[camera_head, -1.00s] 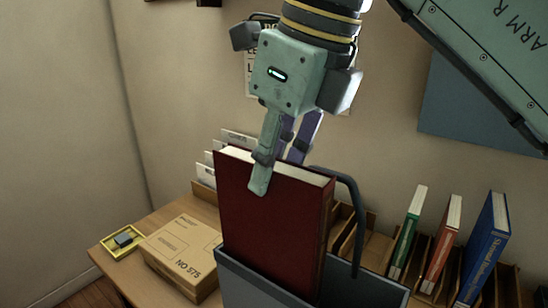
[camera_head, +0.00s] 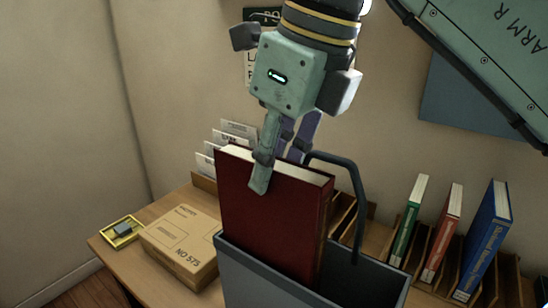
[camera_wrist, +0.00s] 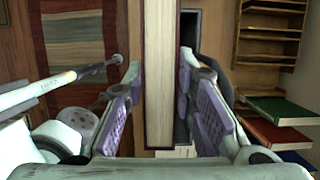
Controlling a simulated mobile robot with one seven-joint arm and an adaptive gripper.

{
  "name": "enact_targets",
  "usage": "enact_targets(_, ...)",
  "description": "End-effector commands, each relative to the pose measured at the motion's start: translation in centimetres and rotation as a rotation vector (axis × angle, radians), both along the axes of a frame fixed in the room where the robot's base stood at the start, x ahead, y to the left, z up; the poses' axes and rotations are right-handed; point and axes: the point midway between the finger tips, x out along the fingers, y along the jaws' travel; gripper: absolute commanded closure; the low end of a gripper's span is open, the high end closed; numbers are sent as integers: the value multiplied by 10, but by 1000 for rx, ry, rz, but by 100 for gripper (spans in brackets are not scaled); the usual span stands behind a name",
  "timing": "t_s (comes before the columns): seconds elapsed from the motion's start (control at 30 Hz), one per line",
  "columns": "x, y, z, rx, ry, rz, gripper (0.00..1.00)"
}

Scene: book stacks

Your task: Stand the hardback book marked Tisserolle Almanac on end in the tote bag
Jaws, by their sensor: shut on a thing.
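A dark red hardback book (camera_head: 268,220) stands upright with its lower part hidden behind the front wall of the grey tote bag (camera_head: 290,288). No title can be read on the side that shows. My gripper (camera_head: 280,164) is shut on the top of the book, one finger on each cover. In the wrist view the book's pale page edge (camera_wrist: 159,75) runs between the pads of my gripper (camera_wrist: 160,100). The tote's dark handle loop stands up to the right of the book. I cannot see whether the book touches the tote's bottom.
A cardboard box (camera_head: 182,245) and a small yellow tray (camera_head: 122,232) sit on the desk to the left. White papers stand behind the book. Green (camera_head: 408,220), red (camera_head: 443,233) and blue (camera_head: 485,240) books stand in a wooden rack at right.

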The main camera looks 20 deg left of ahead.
Motion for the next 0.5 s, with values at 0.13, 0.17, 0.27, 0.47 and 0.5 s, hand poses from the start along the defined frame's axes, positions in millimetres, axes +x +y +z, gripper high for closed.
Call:
enact_targets(0.13, 0, 0, -6, 2, -1, 0, 100)
enact_targets(0.17, 0, 0, -7, 2, -1, 0, 100)
enact_targets(0.27, 0, 0, -11, 2, -1, 0, 100)
enact_targets(0.47, 0, 0, -18, 3, -1, -1, 100)
enact_targets(0.5, 0, 0, -19, 3, -1, -1, 100)
